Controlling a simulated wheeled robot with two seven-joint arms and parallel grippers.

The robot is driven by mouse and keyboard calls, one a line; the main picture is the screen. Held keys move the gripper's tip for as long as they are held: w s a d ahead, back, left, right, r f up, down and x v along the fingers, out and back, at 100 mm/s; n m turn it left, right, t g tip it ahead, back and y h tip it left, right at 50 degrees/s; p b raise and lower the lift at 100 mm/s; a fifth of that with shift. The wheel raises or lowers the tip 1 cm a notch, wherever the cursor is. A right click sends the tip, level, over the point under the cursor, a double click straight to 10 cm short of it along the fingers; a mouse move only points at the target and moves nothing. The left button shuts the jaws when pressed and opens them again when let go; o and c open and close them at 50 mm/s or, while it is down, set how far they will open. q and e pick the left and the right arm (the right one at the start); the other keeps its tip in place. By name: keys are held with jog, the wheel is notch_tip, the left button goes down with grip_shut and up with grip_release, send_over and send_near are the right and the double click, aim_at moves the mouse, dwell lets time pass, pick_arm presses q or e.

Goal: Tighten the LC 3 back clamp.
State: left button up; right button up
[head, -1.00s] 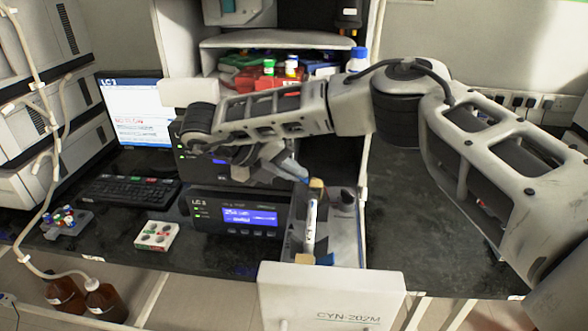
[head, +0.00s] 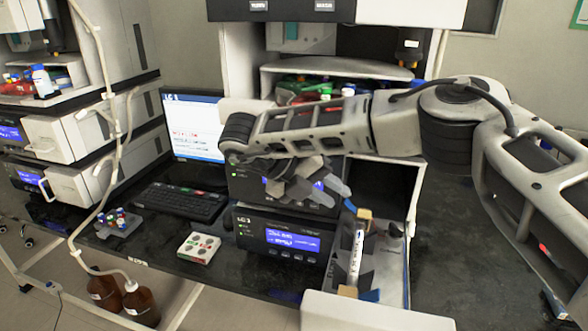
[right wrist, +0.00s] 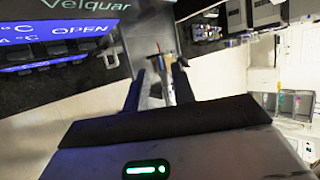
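The LC 3 unit (head: 290,240) has its front drawer (head: 393,270) pulled out. A white column (head: 357,257) lies lengthwise in the drawer, with tan end pieces. The back clamp (head: 350,206) shows a small blue lever beside the far tan end; whether it is tight I cannot tell. The front clamp (head: 369,295) shows blue at the near end. My right gripper (head: 332,193) is open and empty, just above and left of the back clamp. In the right wrist view its fingers (right wrist: 158,75) stand apart, with the column end beyond them. My left gripper is out of view.
Another unit sits on top of LC 3, close behind my right gripper. Bottles (head: 141,306) stand below.

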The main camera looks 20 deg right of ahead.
jog(key=v, duration=1.2)
jog(key=shift+a+r, duration=0.25)
jog(key=shift+s, duration=0.15)
